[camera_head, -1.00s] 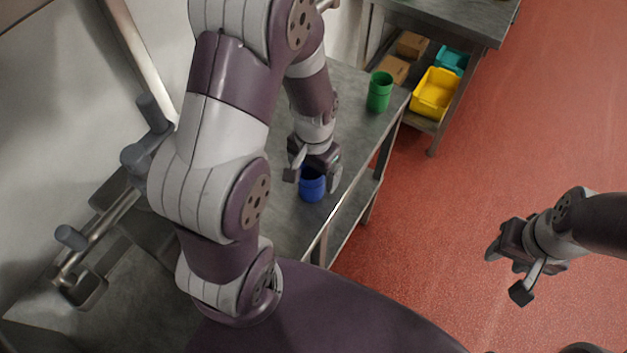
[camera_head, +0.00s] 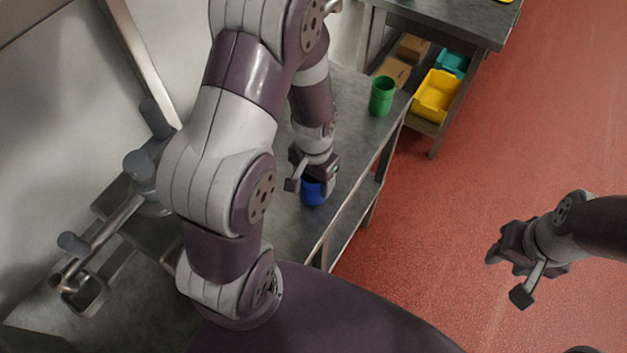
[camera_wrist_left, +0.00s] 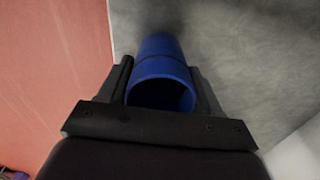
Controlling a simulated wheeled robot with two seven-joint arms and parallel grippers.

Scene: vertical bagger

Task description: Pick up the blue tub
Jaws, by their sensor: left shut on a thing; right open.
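The blue tub (camera_head: 313,193) is on the grey metal table, below my left gripper (camera_head: 312,184) in the head view. In the left wrist view the blue tub (camera_wrist_left: 162,75) lies between the two fingers of my left gripper (camera_wrist_left: 160,88), its round open mouth facing the camera. The left gripper is shut on the tub, one finger on each side. Whether the tub's base touches the table is hard to tell. My right gripper (camera_head: 508,277) is open and empty, over the red floor at the right.
A green tub (camera_head: 382,96) stands on the table (camera_head: 345,100) further back. A shelf behind holds a yellow bin (camera_head: 436,95), a teal bin (camera_head: 453,63) and cardboard boxes (camera_head: 392,70). Grey metal fittings (camera_head: 140,165) are at the left. Red floor lies open at right.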

